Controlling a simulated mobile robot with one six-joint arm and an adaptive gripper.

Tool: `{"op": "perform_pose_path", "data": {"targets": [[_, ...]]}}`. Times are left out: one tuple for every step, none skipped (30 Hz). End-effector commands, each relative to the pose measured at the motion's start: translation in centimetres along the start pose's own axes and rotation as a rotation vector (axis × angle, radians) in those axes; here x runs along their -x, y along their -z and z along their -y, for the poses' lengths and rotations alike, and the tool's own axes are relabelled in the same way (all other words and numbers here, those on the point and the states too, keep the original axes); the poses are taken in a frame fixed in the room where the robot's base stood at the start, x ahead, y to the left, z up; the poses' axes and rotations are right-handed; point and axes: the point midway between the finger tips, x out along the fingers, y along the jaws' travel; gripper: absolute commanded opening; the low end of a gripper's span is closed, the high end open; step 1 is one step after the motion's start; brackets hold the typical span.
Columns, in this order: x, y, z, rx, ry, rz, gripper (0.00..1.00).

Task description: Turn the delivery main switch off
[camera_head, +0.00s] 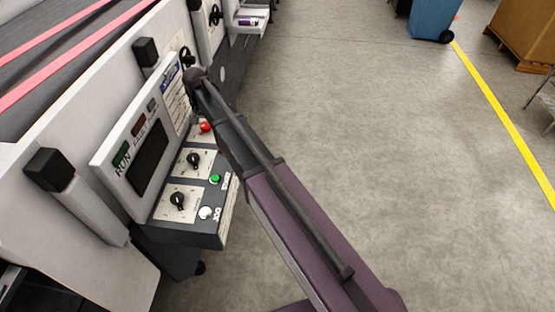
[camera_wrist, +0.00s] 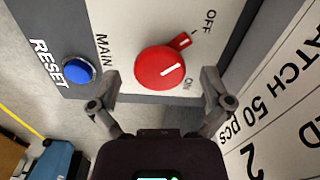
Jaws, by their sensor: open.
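The main switch (camera_wrist: 160,68) is a round red knob with a white line, on a pale plate lettered MAIN, OFF and ON in the wrist view. The white line slants up to the right, on the side of the ON lettering. A small red tab sticks out at the knob's upper right, toward OFF. My gripper (camera_wrist: 160,78) is open, with one finger on either side of the knob's lower part. I cannot tell whether the fingers touch it. In the head view my arm reaches to the machine's side, and I cannot make out the switch there.
A blue RESET button (camera_wrist: 78,70) sits left of the switch. A lettered white panel (camera_wrist: 285,100) lies close on the right. In the head view a control box (camera_head: 185,235) with black knobs and coloured buttons stands left of my arm.

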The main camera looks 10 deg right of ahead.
Motion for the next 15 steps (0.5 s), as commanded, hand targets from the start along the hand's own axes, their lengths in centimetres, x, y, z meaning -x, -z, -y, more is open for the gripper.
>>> {"op": "perform_pose_path", "data": {"targets": [[0.0,0.01,-0.01,-0.031,0.0,0.0,0.99],[0.0,0.0,-0.01,-0.052,0.0,0.0,0.99],[0.0,0.0,-0.01,-0.078,0.0,0.0,0.99],[0.0,0.0,-0.01,-0.098,0.0,0.0,0.99],[0.0,0.0,-0.01,-0.119,0.0,0.0,0.99],[0.0,0.0,-0.01,-0.147,0.0,0.0,0.99],[0.0,0.0,-0.01,-0.166,0.0,0.0,0.99],[0.0,0.0,-0.01,-0.187,0.0,0.0,0.99],[0.0,0.01,-0.02,-0.214,0.0,0.0,0.99],[0.0,0.01,-0.02,-0.234,0.0,0.0,0.99],[0.0,0.01,-0.02,-0.254,0.0,0.0,0.99],[0.0,0.01,-0.02,-0.282,0.0,0.0,0.99],[0.0,0.01,-0.02,-0.303,0.0,0.0,0.99],[0.0,0.01,-0.02,-0.322,0.0,0.0,0.99],[0.0,0.01,-0.02,-0.349,0.0,0.0,0.99]]}}
